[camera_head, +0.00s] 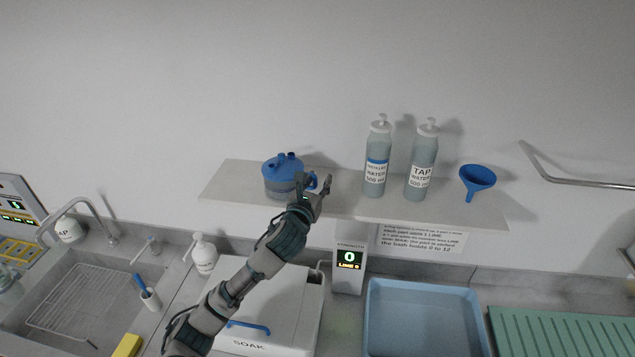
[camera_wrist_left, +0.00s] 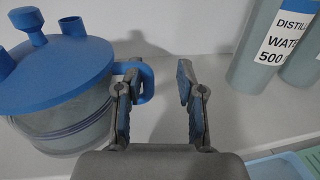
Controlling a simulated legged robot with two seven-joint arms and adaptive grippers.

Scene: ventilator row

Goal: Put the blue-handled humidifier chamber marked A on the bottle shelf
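The humidifier chamber (camera_head: 277,186) has a blue lid with ports and a blue handle on its right side. It stands upright on the left part of the bottle shelf (camera_head: 340,200). It also shows at the left of the left wrist view (camera_wrist_left: 62,115); I cannot see a letter A on it. My left gripper (camera_head: 315,187) is at the chamber's handle side, fingers apart. In the left wrist view the gripper (camera_wrist_left: 157,85) has one finger at the blue handle (camera_wrist_left: 148,80), partly covering it, and the other finger clear of it. My right gripper is not in view.
Below are a white SOAK box (camera_head: 285,310), a display unit (camera_head: 348,262), a blue tray (camera_head: 420,315) and a sink (camera_head: 85,290).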

